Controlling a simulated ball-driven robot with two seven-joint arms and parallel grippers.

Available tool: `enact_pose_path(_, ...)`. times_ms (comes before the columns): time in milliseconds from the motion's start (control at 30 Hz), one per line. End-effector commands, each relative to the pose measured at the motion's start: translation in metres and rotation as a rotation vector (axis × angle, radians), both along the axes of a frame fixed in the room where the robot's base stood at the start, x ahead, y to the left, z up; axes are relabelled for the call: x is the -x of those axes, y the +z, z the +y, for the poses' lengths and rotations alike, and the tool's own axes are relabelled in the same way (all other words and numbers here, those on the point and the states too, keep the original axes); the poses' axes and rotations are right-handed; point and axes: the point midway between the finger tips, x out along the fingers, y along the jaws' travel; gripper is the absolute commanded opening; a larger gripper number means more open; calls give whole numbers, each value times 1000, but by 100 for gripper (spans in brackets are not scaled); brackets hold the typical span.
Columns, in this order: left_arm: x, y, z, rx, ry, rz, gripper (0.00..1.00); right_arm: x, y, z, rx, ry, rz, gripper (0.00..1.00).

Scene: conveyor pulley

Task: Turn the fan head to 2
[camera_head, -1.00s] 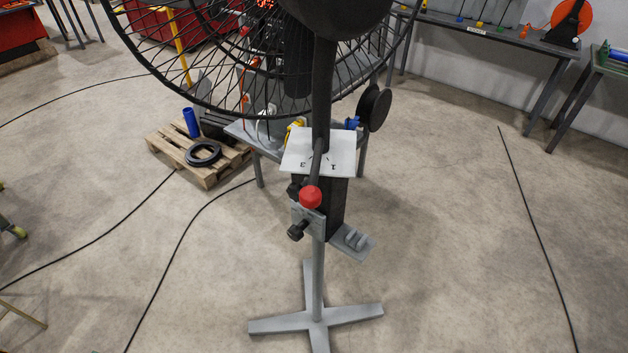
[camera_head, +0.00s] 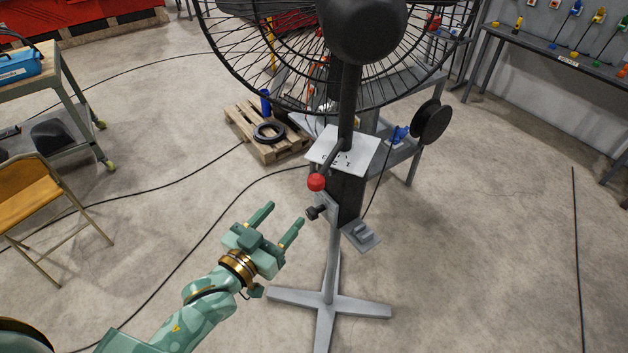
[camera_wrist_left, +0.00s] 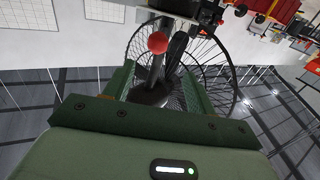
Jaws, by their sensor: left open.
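The black fan head (camera_head: 362,28) with its wire cage (camera_head: 265,88) stands on a grey post with a crossed foot. A white plate (camera_head: 358,146) with small numbers lies below the head. A dark lever crosses the plate and ends in a red knob (camera_head: 316,182); which number it points at is hard to tell. My left gripper (camera_head: 286,213) is open and empty, lower left of the knob and apart from it. In the left wrist view the red knob (camera_wrist_left: 158,43) shows beyond the open left gripper (camera_wrist_left: 160,75), upside down. My right gripper is not in view.
A black thumbscrew (camera_head: 315,212) sticks out below the knob, close to my left fingers. A small grey bracket (camera_head: 361,236) juts from the post. A pallet (camera_head: 262,148) and a table stand behind. A yellow chair (camera_head: 42,190) is at left. The floor around the foot is clear.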

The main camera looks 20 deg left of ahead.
Motion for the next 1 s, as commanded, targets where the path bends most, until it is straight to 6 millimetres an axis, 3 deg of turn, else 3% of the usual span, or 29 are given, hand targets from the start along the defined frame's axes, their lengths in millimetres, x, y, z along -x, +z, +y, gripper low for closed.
enact_pose_path(300,-79,1,-22,0,0,0,56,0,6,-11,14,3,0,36)
enact_pose_path(500,-111,0,-31,-1,0,1,56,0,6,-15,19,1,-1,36)
enact_pose_path(933,-123,-1,-35,-2,-1,3,56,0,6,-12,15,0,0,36)
enact_pose_path(1000,-123,-1,-35,-2,-1,3,40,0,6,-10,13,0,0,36)
